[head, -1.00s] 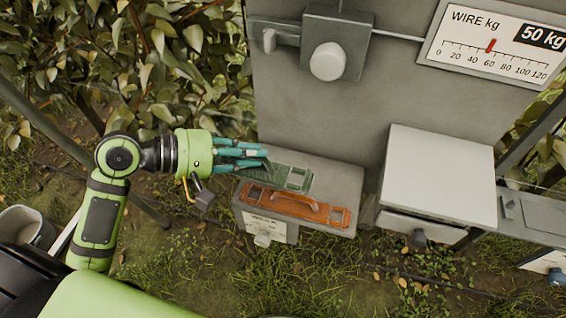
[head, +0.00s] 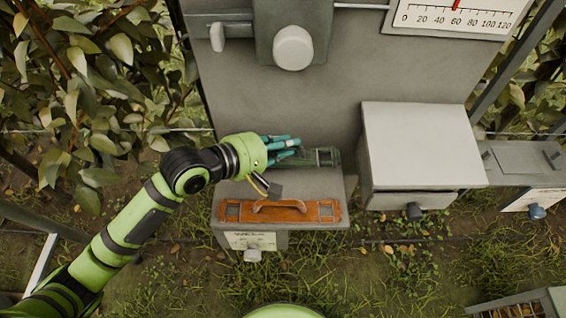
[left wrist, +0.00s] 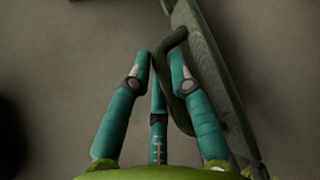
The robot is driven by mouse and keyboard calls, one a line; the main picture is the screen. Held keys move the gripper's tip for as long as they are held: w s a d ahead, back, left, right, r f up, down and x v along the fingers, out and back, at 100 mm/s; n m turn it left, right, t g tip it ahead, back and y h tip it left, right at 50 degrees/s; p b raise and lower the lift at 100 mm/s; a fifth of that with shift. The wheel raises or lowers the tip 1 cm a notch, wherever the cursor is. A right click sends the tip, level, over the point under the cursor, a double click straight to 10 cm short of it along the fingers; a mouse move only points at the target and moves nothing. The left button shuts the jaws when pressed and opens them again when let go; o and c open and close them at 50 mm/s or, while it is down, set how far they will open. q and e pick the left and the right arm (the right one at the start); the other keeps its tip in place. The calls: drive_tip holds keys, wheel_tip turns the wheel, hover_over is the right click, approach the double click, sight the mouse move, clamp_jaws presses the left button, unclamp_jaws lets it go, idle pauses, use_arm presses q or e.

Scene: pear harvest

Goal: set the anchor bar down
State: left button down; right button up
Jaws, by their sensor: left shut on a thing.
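A green bar (head: 322,157) with a raised handle is at the back of the grey box's top (head: 292,188), close to the grey upright panel. My left gripper (head: 288,147) reaches it from the left, its teal fingers at the handle. In the left wrist view the fingers (left wrist: 160,75) close around the green handle (left wrist: 172,75), and the bar's plate (left wrist: 215,75) runs along the right. I cannot tell whether the bar touches the box top or is held just above it. Its left part is hidden by my fingers. My right gripper is not in view.
An orange bar (head: 236,210) with a handle lies along the box's front edge. A white-topped box (head: 420,145) stands to the right, with a grey case (head: 520,160) beyond. The grey panel (head: 290,95) rises behind. Bushes stand left; grass lies in front.

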sight(284, 159)
use_arm(q)
drive_tip(key=shift+f, duration=2.35)
drive_tip(key=c, duration=1.1)
unclamp_jaws()
drive_tip(key=b+v, duration=0.1)
drive_tip(key=v, duration=0.9)
drive_tip(key=shift+s+a, duration=0.2)
drive_tip(key=shift+a, duration=0.05)
drive_tip(key=shift+s+a+r, duration=0.4)
drive_tip(key=shift+a+r, duration=0.05)
